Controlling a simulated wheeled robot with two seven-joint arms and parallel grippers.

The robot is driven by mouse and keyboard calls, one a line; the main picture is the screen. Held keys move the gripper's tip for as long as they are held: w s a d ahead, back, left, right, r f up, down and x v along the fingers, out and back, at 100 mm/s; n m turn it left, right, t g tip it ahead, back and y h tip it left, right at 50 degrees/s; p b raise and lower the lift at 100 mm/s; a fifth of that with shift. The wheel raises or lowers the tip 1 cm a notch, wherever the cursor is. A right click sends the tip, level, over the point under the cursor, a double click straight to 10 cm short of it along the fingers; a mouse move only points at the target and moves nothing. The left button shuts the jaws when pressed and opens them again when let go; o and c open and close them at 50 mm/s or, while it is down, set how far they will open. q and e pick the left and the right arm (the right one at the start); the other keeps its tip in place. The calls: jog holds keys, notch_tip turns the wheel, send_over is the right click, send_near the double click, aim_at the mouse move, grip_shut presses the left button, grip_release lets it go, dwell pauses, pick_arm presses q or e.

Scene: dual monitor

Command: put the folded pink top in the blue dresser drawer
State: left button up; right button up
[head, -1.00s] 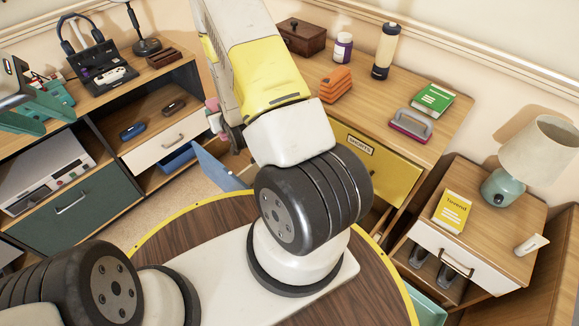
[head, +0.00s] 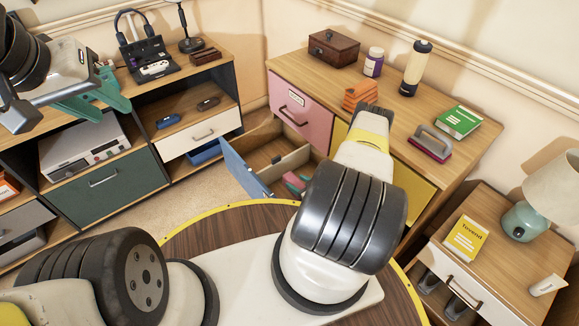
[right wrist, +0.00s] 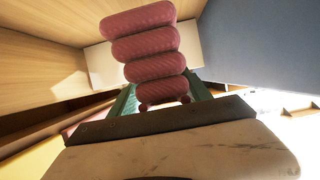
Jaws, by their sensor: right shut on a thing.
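The blue dresser drawer (head: 246,167) is pulled open below the pink drawer in the head view. The folded pink top (right wrist: 145,47) stands as stacked rolls between the teal fingers of my right gripper (right wrist: 160,98) in the right wrist view, with drawer panels around it. In the head view the pink top (head: 294,181) shows small within the drawer's opening, partly hidden by my right arm. I cannot tell whether it touches the drawer floor. My left gripper (head: 93,106), with teal fingers apart and empty, hangs at the upper left before the shelf unit.
The dresser top holds an orange folded item (head: 361,95), a wooden box (head: 334,48), bottles, a green book (head: 457,121) and an iron-like object (head: 430,143). The closed pink drawer (head: 300,108) is above the blue one. A round table (head: 215,232) is in front of me.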

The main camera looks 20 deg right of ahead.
notch_tip(320, 180, down, 7)
jog(key=shift+f, duration=0.15)
jog(key=shift+f, duration=0.1)
dwell(0.3)
jog(key=o, duration=1.5)
jog(key=v, duration=1.2)
